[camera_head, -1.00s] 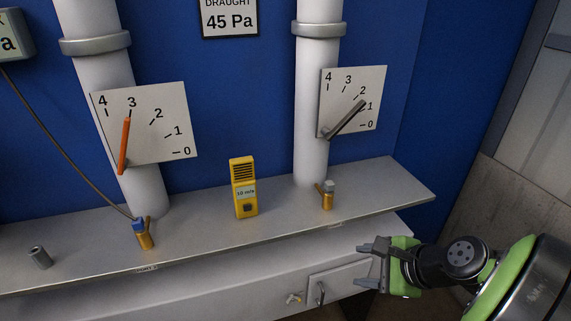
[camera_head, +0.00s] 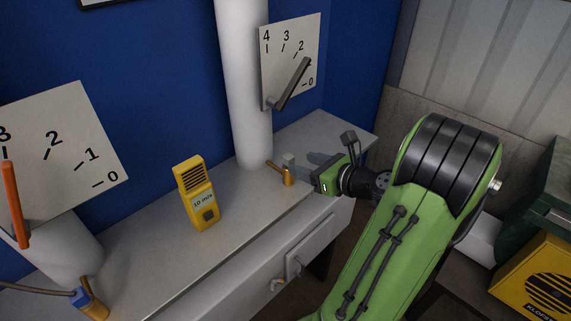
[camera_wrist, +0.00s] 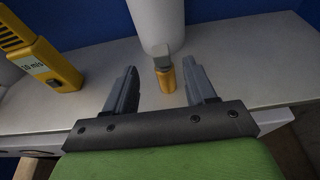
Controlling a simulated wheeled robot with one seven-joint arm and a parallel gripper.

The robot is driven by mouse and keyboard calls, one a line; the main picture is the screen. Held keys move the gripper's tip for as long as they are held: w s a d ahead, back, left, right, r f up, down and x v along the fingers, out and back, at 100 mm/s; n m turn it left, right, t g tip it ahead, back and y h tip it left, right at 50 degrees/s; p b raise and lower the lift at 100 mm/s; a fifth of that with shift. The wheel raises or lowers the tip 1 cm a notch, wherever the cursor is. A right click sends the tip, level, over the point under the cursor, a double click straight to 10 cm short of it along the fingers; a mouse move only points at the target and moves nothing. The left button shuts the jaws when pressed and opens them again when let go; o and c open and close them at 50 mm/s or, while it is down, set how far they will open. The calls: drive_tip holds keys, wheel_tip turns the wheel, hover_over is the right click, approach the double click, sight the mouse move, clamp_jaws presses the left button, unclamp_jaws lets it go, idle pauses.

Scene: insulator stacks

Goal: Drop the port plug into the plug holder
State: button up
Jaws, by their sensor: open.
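The port plug, seemingly the small grey cap (camera_head: 288,160), sits on the upright brass port (camera_head: 288,179) at the foot of the right pipe. It also shows in the wrist view (camera_wrist: 162,55), above the brass body (camera_wrist: 168,82). My gripper (camera_head: 299,163) is open at the shelf's front edge, its fingers pointing at the port. In the wrist view my gripper (camera_wrist: 160,67) has one finger on each side of the plug and port, with gaps showing. Contact cannot be seen. I cannot make out the plug holder in the current views.
A yellow meter (camera_head: 197,194) stands on the grey shelf (camera_head: 150,255), left of the port. A blue-capped brass port (camera_head: 90,299) with a hose is at lower left. A gauge board with a grey pointer (camera_head: 292,84) hangs above. Yellow and green cases stand at right.

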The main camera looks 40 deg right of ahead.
sight(284, 157)
drive_tip(key=b+x, duration=0.1)
drive_tip(key=x, duration=0.8)
drive_tip(key=shift+d+f, duration=0.1)
drive_tip(key=shift+d, duration=0.05)
drive_tip(key=shift+s, duration=0.2)
clamp_jaws()
